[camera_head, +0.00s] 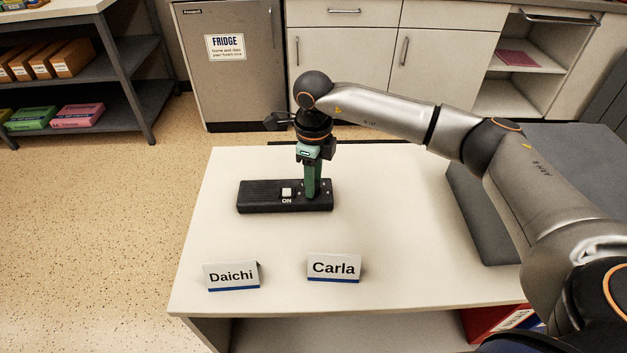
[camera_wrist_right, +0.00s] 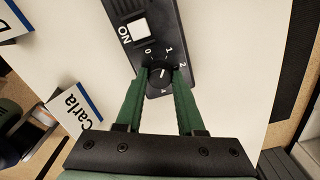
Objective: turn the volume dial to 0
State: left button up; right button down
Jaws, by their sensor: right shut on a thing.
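The black control box (camera_head: 258,197) lies on the white table, with a white switch (camera_head: 287,192) marked ON. My right gripper (camera_head: 312,192) points down onto the box's right part and hides the dial in the head view. In the right wrist view the round black volume dial (camera_wrist_right: 160,73) sits between the green fingertips, which are shut on its sides. The numbers 0, 1, 2 and 4 show around it. A short white pointer line shows on the dial, apparently towards the 1–2 side; its exact setting is hard to read. My left gripper is not in view.
Name cards reading Daichi (camera_head: 231,275) and Carla (camera_head: 334,267) stand near the table's front edge. A dark grey panel (camera_head: 480,215) stands at the table's right, beneath my right arm. The table around the cards is clear.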

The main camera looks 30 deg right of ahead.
jog(key=n, duration=0.4)
jog(key=shift+n+b, duration=0.3)
jog(key=shift+b, duration=0.05)
jog(key=shift+n+b, duration=0.35)
jog(key=shift+n, duration=1.95)
jog(key=c, duration=0.5)
grip_release()
notch_tip(320, 180, up, 13)
jog(key=shift+f+p, duration=0.2)
jog(key=shift+p, duration=0.3)
